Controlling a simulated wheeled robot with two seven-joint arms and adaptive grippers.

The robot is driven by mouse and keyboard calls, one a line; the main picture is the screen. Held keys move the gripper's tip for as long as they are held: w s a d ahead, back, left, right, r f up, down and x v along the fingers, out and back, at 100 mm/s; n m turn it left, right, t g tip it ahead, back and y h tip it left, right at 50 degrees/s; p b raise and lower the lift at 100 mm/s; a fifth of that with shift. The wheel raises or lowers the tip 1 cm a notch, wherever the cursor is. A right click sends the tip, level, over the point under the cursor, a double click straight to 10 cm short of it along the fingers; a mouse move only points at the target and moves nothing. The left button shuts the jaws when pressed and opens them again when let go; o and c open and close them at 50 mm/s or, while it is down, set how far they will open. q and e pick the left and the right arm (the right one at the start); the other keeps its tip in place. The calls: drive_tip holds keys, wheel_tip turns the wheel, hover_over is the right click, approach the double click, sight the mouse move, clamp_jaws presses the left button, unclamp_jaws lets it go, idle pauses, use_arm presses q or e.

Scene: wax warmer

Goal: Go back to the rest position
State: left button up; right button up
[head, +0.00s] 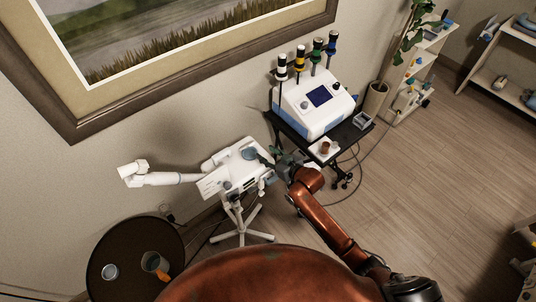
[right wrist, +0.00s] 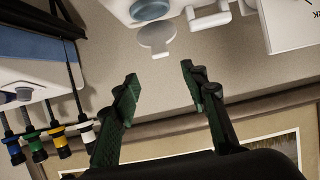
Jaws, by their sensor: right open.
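My right gripper (head: 277,156) is at the end of the copper-coloured right arm, close to the right side of the white wax warmer (head: 233,166) on its stand. In the right wrist view my right gripper (right wrist: 158,75) has its two dark green fingers apart, with nothing between them. A blue-grey round part (right wrist: 150,9) and a pale round tab (right wrist: 155,38) of the white unit show beyond the fingertips. I cannot tell whether the gripper touches the warmer. My left gripper is in neither view.
A white and blue machine (head: 312,103) with several coloured handles stands on a black cart (head: 350,133), right of the gripper. A round dark table (head: 130,240) holds a mug (head: 154,264). Floor (head: 420,190) at right is clear.

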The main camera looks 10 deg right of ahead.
drive_tip(key=shift+s+d, duration=0.1)
idle(0.5)
drive_tip(key=s+d+f+m+g+h, duration=0.25)
drive_tip(key=s+d, duration=0.55)
drive_tip(key=s, duration=0.6)
drive_tip(key=s+d+f+m+g+h, duration=0.1)
drive_tip(key=s+d+f+g+h, duration=0.2)
drive_tip(key=s+d, duration=0.75)
drive_tip(key=s+d+f+m+g+h, duration=0.25)
drive_tip(key=s+d, duration=0.25)
drive_tip(key=s, duration=1.2)
wheel_tip(320, 180, down, 36)
drive_tip(key=a+n+g+y+b, duration=0.1)
drive_tip(key=b, duration=0.7)
drive_tip(key=s+f+g+b, duration=0.1)
drive_tip(key=s+f+b, duration=0.2)
drive_tip(key=s+f, duration=0.7)
drive_tip(key=s+f+b, duration=0.4)
drive_tip(key=s+f, duration=0.7)
drive_tip(key=f, duration=0.6)
drive_tip(key=shift+a+f+n+g, duration=0.2)
drive_tip(key=shift+f+n+g, duration=0.1)
drive_tip(key=shift+f+g, duration=0.1)
